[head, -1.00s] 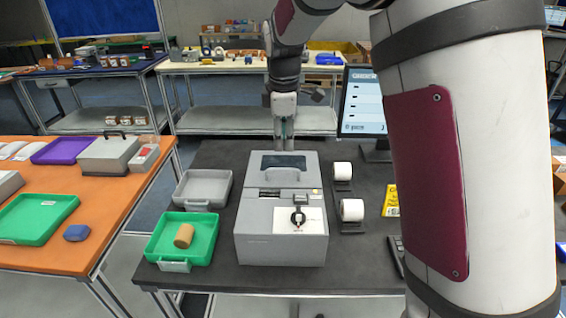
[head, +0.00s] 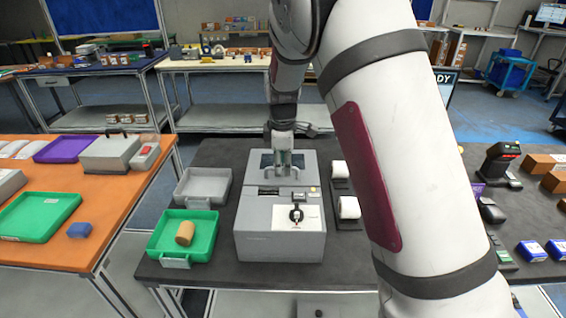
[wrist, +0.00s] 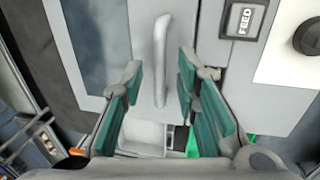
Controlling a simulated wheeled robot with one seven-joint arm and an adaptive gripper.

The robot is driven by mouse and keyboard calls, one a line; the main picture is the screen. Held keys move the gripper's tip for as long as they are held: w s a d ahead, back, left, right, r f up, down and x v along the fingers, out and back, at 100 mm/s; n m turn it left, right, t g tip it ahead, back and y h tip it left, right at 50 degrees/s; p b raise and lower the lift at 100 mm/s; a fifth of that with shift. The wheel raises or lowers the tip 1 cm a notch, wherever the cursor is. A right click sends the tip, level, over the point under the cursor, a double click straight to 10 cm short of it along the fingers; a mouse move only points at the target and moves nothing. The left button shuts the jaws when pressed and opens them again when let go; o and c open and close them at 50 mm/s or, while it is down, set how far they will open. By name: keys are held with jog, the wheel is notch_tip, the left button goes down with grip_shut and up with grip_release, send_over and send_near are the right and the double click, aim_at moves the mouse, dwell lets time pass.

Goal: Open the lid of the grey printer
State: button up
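The grey printer (head: 262,240) stands on the dark table, its lid (head: 308,162) down at the back half of its top. The lid has a dark window and a grey bar handle (head: 283,184). My gripper (head: 284,168) is over the lid, pointing down at the handle. In the wrist view my gripper (wrist: 160,78) is open, its green-padded fingers on either side of the handle (wrist: 160,45). Gaps show between handle and both pads. How deep the fingertips reach beside the bar is hard to tell.
A grey tray (head: 222,188) and a green tray (head: 207,245) with a brown cylinder (head: 185,233) lie left of the printer. White label rolls (head: 349,208) stand close to its right. My arm covers part of the right side of the table.

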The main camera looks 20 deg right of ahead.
grip_shut()
